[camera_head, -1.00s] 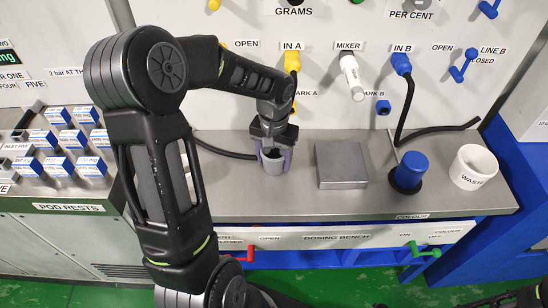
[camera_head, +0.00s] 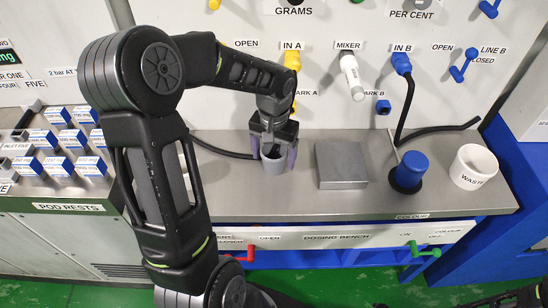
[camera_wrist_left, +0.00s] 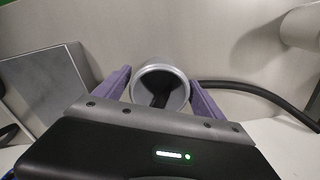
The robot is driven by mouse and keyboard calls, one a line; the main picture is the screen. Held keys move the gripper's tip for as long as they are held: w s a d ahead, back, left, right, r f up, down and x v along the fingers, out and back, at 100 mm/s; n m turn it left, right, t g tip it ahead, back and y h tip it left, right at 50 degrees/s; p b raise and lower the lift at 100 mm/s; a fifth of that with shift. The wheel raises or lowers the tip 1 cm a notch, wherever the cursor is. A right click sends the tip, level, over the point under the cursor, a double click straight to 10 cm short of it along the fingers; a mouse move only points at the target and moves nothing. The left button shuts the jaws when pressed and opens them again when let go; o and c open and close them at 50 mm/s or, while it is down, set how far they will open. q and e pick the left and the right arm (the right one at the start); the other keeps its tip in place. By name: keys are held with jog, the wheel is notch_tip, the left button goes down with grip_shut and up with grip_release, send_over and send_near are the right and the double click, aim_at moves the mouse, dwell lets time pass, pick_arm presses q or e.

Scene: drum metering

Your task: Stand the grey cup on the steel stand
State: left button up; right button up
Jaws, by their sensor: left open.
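The grey cup (camera_head: 274,165) stands upright on the bench, left of the steel stand. My left gripper (camera_head: 273,154) is over it, open, with one purple finger on each side of the cup. In the left wrist view the cup's round mouth (camera_wrist_left: 161,84) shows between the spread fingers, with gaps beside it. The steel stand (camera_head: 341,166) is a flat square grey block on the bench, its top empty. It also shows at the left of the left wrist view (camera_wrist_left: 46,88). My right gripper is not seen.
Blue-and-white boxes (camera_head: 55,165) fill the left rack. Bare bench lies in front of the cup.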

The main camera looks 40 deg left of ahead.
pick_arm(q)
notch_tip(320, 180, up, 11)
jog(key=shift+f, duration=0.15)
jog(key=shift+o, duration=0.2)
dwell(0.4)
